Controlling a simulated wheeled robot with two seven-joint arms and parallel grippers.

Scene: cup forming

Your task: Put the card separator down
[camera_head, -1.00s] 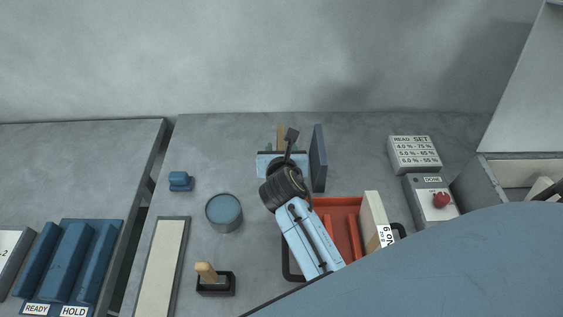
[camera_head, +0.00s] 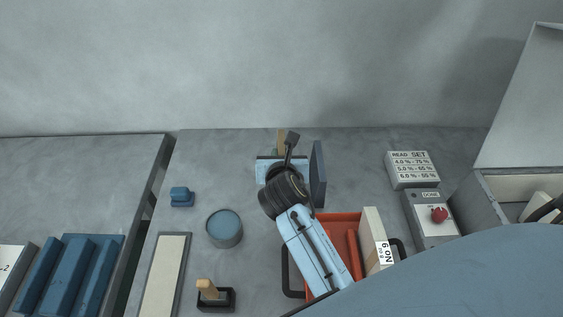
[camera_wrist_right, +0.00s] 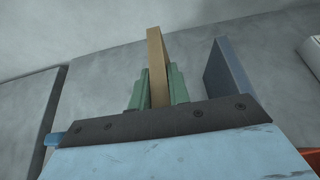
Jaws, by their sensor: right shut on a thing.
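A flat tan piece, which I take to be the card separator (camera_wrist_right: 156,55), stands upright between the green fingers of my right gripper (camera_wrist_right: 158,82) in the right wrist view. The fingers are shut on it from both sides. In the head view its tan top (camera_head: 281,138) shows behind my right gripper (camera_head: 278,152), and my wrist hides most of it. I cannot tell whether its lower edge touches the table. My left gripper is not in view.
A blue-grey upright slab (camera_head: 318,175) stands close to the right of the gripper. A red tray (camera_head: 345,235) with a cream box (camera_head: 372,230) lies nearer. A round blue tub (camera_head: 224,226) and small blue block (camera_head: 181,196) are left. Table is clear left of the gripper.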

